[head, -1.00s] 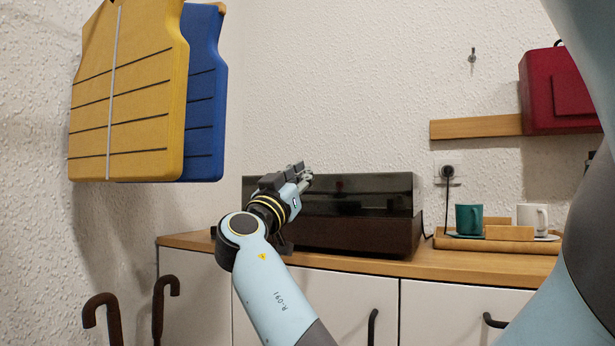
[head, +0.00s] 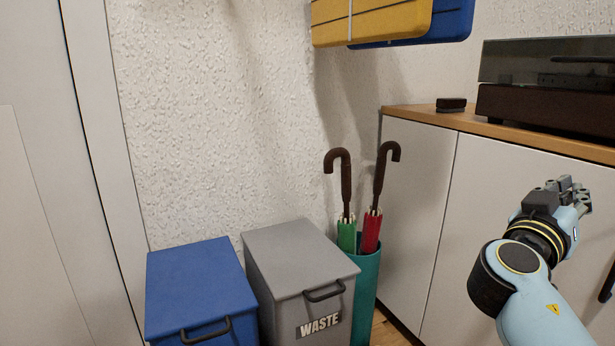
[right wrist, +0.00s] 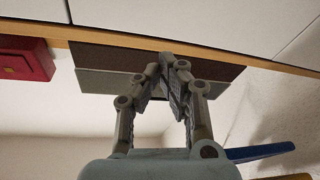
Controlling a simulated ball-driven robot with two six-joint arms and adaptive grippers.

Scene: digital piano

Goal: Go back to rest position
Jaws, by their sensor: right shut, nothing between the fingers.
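My right gripper (head: 572,190) is in front of the white cabinet doors at the right of the head view, below the cabinet top. Its fingers are together with nothing between them. In the right wrist view the fingers (right wrist: 169,62) meet at their tips, with a dark box behind them. My right arm comes in from the lower right corner. My left gripper is in neither view.
A white cabinet (head: 415,210) with a wooden top bears a dark box with a smoked lid (head: 560,105) and a small dark block (head: 451,104). A blue bin (head: 195,285), a grey waste bin (head: 295,260) and a teal umbrella stand (head: 366,285) stand left.

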